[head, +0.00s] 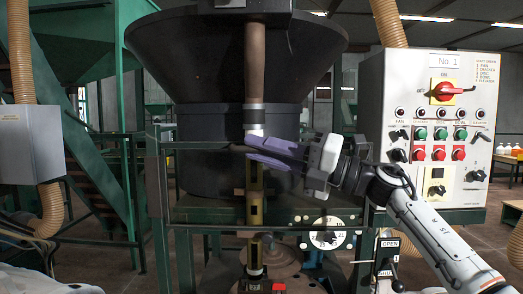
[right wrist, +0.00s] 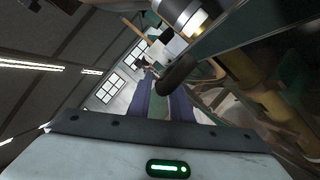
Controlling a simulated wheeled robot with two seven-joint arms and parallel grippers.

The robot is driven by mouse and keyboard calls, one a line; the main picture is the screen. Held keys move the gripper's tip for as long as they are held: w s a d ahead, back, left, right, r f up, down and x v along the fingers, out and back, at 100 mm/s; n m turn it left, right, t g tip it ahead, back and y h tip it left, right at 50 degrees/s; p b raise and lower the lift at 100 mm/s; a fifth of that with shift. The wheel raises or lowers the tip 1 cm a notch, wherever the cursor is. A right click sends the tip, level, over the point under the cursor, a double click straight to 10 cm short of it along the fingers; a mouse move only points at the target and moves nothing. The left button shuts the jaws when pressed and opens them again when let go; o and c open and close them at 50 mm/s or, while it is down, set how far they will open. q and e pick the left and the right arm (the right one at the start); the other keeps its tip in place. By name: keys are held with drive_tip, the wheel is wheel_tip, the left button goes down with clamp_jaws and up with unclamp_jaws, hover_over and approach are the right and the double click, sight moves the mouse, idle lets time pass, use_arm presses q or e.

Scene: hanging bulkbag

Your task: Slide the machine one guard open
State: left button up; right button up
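Machine one has a large dark hopper (head: 235,62) above a green metal frame, with a "No. 1" control panel (head: 437,135) on its right. A green bar (head: 185,147) runs across the front at the height of my right gripper. I cannot tell for sure which part is the sliding guard. My right gripper (head: 250,150) reaches in from the right, in front of the hopper's lower part. Its purple fingers point left and stand apart, near the vertical pole (head: 255,200). In the right wrist view, a dark rounded part (right wrist: 176,74) shows near the fingertips; contact is unclear. My left gripper is out of view.
A round dial (head: 327,233) and an OPEN sign (head: 389,243) are below right of my gripper. A grey box (head: 30,143) and green stairs stand at the left. A ribbed hose (head: 388,22) hangs above the panel.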

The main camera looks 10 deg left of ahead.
drive_tip(key=shift+d+f, duration=0.2)
drive_tip(key=shift+d, duration=0.3)
drive_tip(key=b+v, duration=0.3)
drive_tip(key=v, duration=0.6)
drive_tip(key=shift+d, duration=0.15)
drive_tip(key=shift+s, duration=0.1)
